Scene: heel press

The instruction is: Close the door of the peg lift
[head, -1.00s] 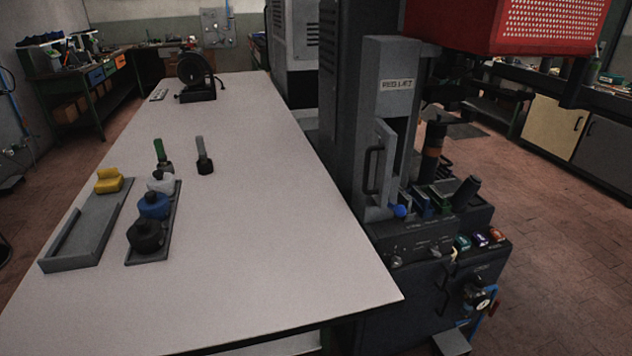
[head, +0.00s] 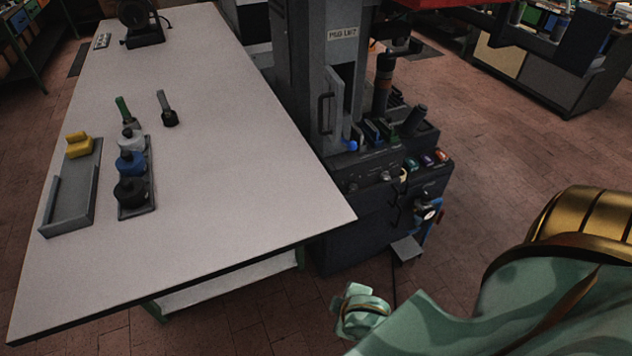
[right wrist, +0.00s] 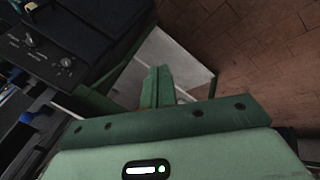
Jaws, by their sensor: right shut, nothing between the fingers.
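The peg lift (head: 342,34) is a tall grey column with a name label at the right edge of the table. Its narrow grey door (head: 332,118) has a dark vertical handle (head: 325,114) and stands open, with a dark gap beside it. My right gripper (head: 352,296) is low in front of the machine, well apart from the door. In the right wrist view its green fingers (right wrist: 157,86) are together and empty. My left gripper is not in view.
A control box (head: 385,172) with knobs and coloured buttons juts out below the door, with a blue ball (head: 351,145) close to the door's lower edge. The white table (head: 230,150) holds a tray (head: 70,205) and several bottles. Brick floor lies open at right.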

